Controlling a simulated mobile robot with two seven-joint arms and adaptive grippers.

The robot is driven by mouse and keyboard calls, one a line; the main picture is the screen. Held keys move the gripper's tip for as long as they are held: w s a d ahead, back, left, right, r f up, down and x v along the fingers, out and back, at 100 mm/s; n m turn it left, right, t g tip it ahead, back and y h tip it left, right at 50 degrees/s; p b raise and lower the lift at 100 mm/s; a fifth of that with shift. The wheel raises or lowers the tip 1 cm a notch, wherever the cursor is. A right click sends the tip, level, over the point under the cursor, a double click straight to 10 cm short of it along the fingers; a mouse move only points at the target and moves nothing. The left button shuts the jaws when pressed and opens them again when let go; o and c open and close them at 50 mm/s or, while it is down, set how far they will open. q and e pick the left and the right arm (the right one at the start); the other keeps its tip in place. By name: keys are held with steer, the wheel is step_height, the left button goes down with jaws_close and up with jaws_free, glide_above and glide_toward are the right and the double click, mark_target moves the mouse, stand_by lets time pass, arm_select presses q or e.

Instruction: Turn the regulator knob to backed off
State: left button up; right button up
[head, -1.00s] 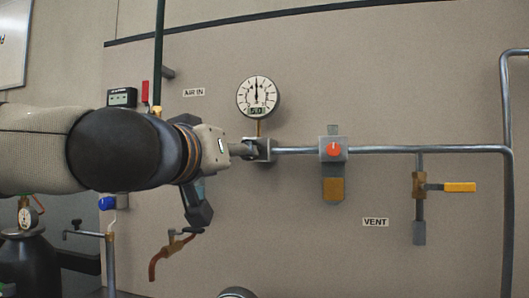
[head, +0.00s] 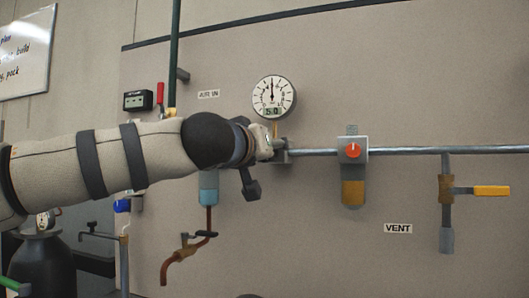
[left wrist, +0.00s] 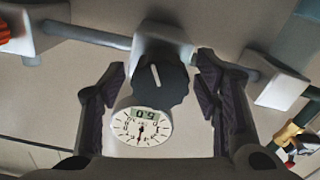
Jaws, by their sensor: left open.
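The black regulator knob (left wrist: 160,84) with a white line shows in the left wrist view, on a grey block (left wrist: 160,38) on the pipe. My left gripper (left wrist: 162,72) is open, one dark finger on each side of the knob, with a gap on both sides. In the head view my left gripper (head: 276,143) is at the pipe below the gauge and hides the knob. The round white gauge (head: 274,96) has its needle pointing straight up and a green display that seems to read 5.0. The gauge also shows in the left wrist view (left wrist: 128,128). My right gripper is not in view.
An orange-red knob (head: 353,151) on a grey block with an amber bowl (head: 353,193) is to the right along the pipe. A yellow-handled valve (head: 490,191) is farther right by the VENT label (head: 398,228). A copper tap (head: 182,261) hangs below my arm.

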arm_select(q)
steer(key=shift+c, duration=0.2)
steer(key=c, duration=1.1)
steer(key=shift+r, duration=0.1)
